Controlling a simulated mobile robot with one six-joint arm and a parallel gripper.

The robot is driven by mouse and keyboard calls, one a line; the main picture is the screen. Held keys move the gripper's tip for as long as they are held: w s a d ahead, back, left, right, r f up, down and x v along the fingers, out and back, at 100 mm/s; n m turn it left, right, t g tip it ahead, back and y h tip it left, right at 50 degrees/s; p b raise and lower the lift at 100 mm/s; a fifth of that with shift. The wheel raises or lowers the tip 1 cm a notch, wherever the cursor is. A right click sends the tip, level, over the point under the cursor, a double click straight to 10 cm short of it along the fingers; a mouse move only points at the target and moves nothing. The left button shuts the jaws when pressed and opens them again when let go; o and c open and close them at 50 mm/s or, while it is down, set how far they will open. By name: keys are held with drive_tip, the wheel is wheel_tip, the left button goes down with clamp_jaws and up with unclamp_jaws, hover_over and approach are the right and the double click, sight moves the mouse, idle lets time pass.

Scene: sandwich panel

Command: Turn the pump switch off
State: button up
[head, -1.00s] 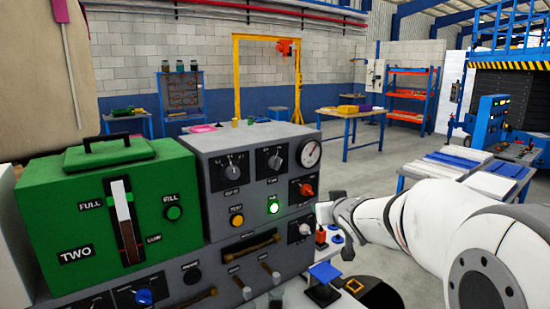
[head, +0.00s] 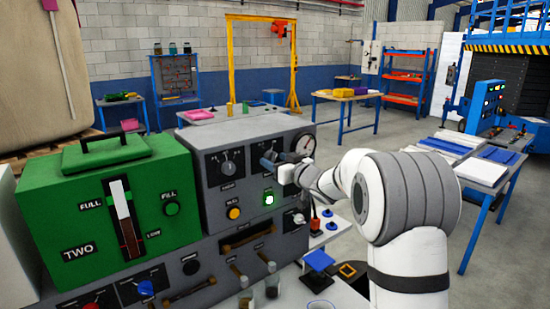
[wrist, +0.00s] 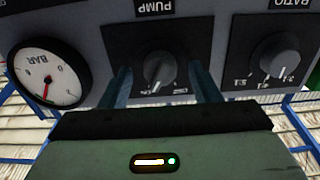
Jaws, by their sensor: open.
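The pump switch (wrist: 159,70) is a grey rotary knob on a black plate on the grey panel. In the wrist view, which is upside down, its PUMP label is above it and its pointer is tilted. My gripper (wrist: 161,84) is open, with one finger to the left and one to the right of the knob. Gaps show between the fingers and the knob, and the grip is not closed on it. In the head view my gripper (head: 272,163) is at the panel's upper right and hides the knob.
The RATIO knob (wrist: 277,56) and the BAR gauge (wrist: 46,74) flank the pump switch. A green tank unit (head: 107,195) stands at the left.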

drive_tip(key=shift+w+a, duration=0.25)
drive_tip(key=shift+w, duration=0.15)
drive_tip(key=shift+c, duration=0.4)
drive_tip(key=c, duration=0.9)
